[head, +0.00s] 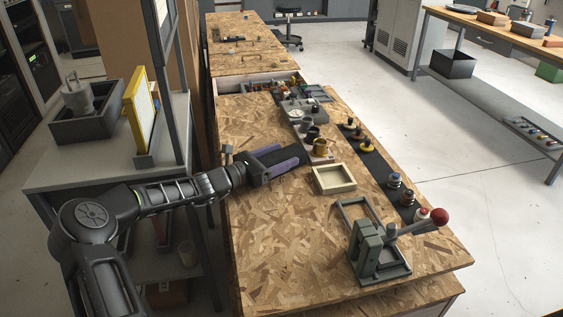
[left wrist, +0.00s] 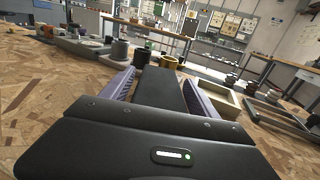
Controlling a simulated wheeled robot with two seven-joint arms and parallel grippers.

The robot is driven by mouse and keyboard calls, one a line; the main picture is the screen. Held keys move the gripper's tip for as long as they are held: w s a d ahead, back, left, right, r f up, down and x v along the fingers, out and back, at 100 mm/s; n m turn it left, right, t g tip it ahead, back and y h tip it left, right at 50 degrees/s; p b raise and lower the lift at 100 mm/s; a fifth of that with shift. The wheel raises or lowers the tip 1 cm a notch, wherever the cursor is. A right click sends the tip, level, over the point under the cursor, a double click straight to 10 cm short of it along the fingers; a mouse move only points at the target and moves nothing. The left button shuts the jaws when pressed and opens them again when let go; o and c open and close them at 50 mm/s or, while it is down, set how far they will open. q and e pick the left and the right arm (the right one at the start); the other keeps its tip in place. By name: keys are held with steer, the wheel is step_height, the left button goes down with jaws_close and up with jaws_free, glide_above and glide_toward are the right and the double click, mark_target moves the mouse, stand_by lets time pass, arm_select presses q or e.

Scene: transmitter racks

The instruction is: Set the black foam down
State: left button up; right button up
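The black foam (head: 289,156) is a dark, flat, oblong block over the wooden table, left of the small cream tray. It also shows in the left wrist view (left wrist: 160,90), lengthwise between two purple fingers. My left gripper (head: 276,160) has one finger along each side of the foam and looks shut on it. The foam's far end reaches past the fingertips. It is low over the table; I cannot tell whether its underside touches the wood. My right gripper is in neither view.
The wooden table (head: 275,235) is clear in front of the gripper. The cream tray (head: 334,179) is just right of the foam. A grey shelf (head: 60,176) is on the left.

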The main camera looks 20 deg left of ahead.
mark_target(280, 155)
arm_select(q)
steer(key=c, duration=1.3)
steer(key=shift+o, duration=0.2)
step_height(280, 155, up, 10)
steer(key=shift+r+p, duration=0.1)
steer(key=shift+p, duration=0.7)
